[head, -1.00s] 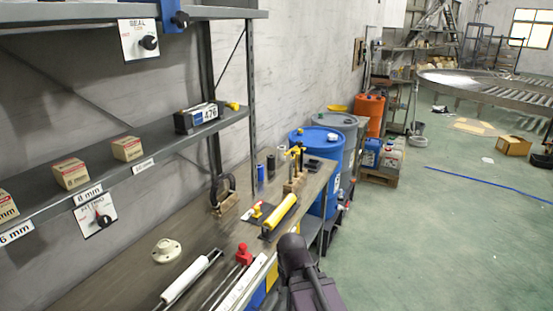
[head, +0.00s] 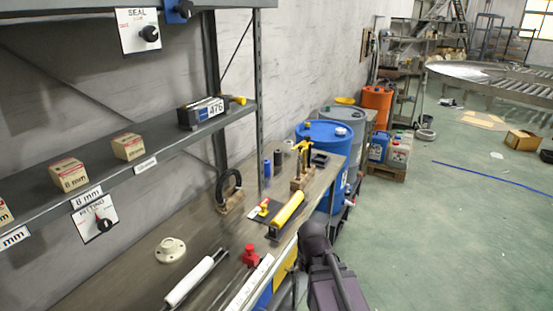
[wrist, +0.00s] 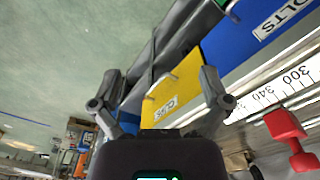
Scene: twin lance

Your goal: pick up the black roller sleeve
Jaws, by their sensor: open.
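A small dark, upright cylinder (head: 278,158), which looks like the black roller sleeve, stands at the far end of the workbench. It is between a blue cylinder (head: 267,168) and a pale one (head: 288,147). My arm is at the lower middle of the head view, beside the bench's front edge and well short of the cylinder. In the wrist view my gripper (wrist: 162,103) is open and empty, its fingers spread in front of the bench's yellow and blue bins. The sleeve is not in the wrist view.
The workbench (head: 130,262) also holds a yellow roller (head: 287,209), a black ring on a stand (head: 229,187), a white roller (head: 190,282) and a red-topped tool (head: 250,256). A shelf (head: 150,165) overhangs its back. Green floor (head: 450,240) at right is mostly clear.

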